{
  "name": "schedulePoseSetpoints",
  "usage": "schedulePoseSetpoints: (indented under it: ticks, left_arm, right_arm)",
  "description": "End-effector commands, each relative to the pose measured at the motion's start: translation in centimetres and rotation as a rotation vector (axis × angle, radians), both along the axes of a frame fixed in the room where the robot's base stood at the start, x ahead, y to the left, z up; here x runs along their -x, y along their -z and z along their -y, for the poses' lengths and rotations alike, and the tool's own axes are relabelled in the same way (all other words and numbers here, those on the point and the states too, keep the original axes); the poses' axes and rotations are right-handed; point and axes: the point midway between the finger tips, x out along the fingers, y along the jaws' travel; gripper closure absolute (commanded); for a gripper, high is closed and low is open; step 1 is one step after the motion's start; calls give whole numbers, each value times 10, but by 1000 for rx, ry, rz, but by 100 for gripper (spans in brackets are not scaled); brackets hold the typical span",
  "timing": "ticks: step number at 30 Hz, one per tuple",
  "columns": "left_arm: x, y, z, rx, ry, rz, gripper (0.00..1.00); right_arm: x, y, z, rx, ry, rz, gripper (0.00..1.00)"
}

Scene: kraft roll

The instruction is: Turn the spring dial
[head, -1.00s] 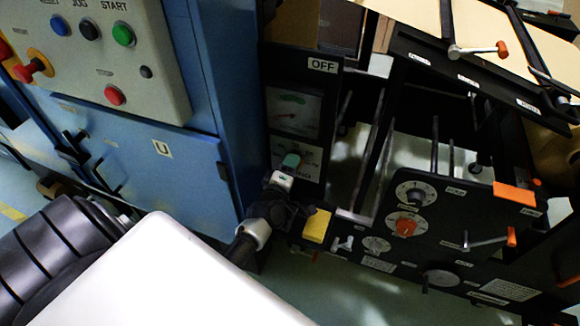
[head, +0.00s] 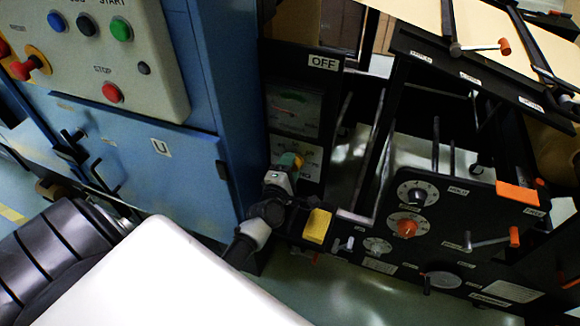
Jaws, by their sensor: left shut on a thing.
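The dial plate (head: 310,152) is a pale panel with printed marks below the gauge on the black post. My left gripper (head: 289,162) is at this plate, its teal fingertips shut on the dial knob. An orange bit shows at the right of the fingertips; most of the knob is hidden behind the gripper, so its pointer position cannot be told. My left arm comes in from the lower left. My right gripper is not in view.
A gauge (head: 295,108) sits above the plate, under an OFF label (head: 323,63). A blue cabinet (head: 165,150) with a button panel stands close left. A yellow block (head: 316,226) and a black panel with several dials (head: 407,228) are to the right.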

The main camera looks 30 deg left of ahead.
Motion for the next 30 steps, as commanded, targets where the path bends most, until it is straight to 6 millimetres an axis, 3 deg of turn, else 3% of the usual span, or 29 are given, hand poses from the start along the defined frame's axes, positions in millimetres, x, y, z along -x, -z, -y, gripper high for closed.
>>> schedulePoseSetpoints:
  ticks: [7, 8, 12, 23, 30]
  left_arm:
    - [-2, -5, -3, -4, -5, 11, 76]
    - [-2, -5, -3, -4, -5, 12, 49]
    - [-2, -4, -2, -4, -4, 9, 28]
    - [4, -1, 0, -2, -1, 1, 28]
    - [44, 0, 10, -2, -1, -1, 28]
  right_arm:
    - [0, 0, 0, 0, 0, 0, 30]
    - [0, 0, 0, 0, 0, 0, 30]
    - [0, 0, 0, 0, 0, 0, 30]
    - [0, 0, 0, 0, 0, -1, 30]
    - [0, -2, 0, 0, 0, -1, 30]
